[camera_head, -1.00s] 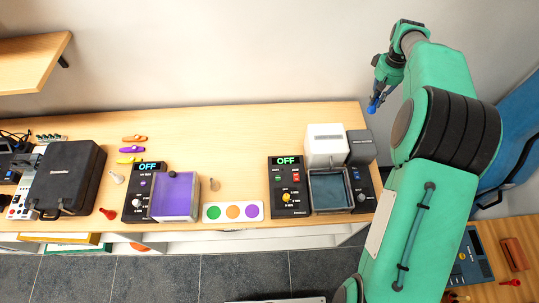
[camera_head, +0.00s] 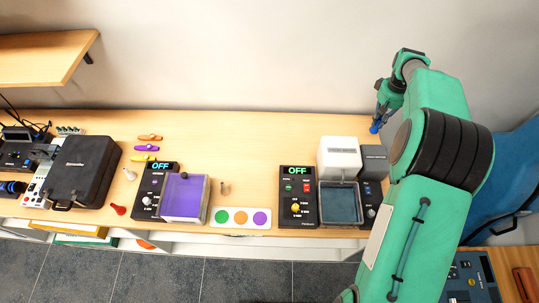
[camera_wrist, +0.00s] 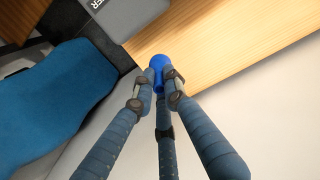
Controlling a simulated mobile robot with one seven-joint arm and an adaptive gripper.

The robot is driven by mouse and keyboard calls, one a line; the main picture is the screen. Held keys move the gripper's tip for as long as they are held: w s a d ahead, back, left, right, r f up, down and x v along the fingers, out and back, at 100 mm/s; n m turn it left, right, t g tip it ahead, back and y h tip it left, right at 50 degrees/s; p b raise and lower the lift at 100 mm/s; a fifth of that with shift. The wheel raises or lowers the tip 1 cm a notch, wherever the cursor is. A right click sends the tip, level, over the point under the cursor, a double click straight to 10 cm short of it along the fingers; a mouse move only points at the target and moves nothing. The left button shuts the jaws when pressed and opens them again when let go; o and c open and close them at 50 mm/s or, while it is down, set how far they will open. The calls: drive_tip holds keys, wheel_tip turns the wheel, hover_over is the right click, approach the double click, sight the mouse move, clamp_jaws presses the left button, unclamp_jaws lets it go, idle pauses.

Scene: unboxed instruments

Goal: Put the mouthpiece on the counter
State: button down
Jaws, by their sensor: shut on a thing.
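My gripper (camera_head: 381,118) is at the right end of the counter (camera_head: 270,135), raised near the back wall. It is shut on a blue mouthpiece (camera_wrist: 158,64), which points down from the fingertips in the wrist view. The mouthpiece also shows as a small blue tip in the head view (camera_head: 375,128). In the wrist view the wooden counter lies beyond the mouthpiece, which overlaps its edge in the picture. I cannot tell the height of the gap between them.
A white box (camera_head: 339,157), a grey box (camera_head: 374,162) and an open-topped tank (camera_head: 357,204) stand at the counter's right end. A black control panel (camera_head: 297,190) is left of them. The middle back of the counter is clear. A blue chair (camera_wrist: 60,95) is beside the counter.

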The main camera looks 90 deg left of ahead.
sight(374, 130)
drive_tip(key=shift+f, duration=0.1)
drive_tip(key=shift+f, duration=3.05)
drive_tip(key=shift+p, duration=0.3)
drive_tip(key=shift+f, duration=1.85)
drive_tip(key=shift+f, duration=0.15)
drive_tip(key=c, duration=1.8)
unclamp_jaws()
drive_tip(key=shift+o, duration=0.2)
wheel_tip(374, 130, up, 12)
drive_tip(key=shift+s+r+b, duration=0.1)
drive_tip(key=shift+r+b, duration=0.05)
drive_tip(key=shift+b, duration=0.15)
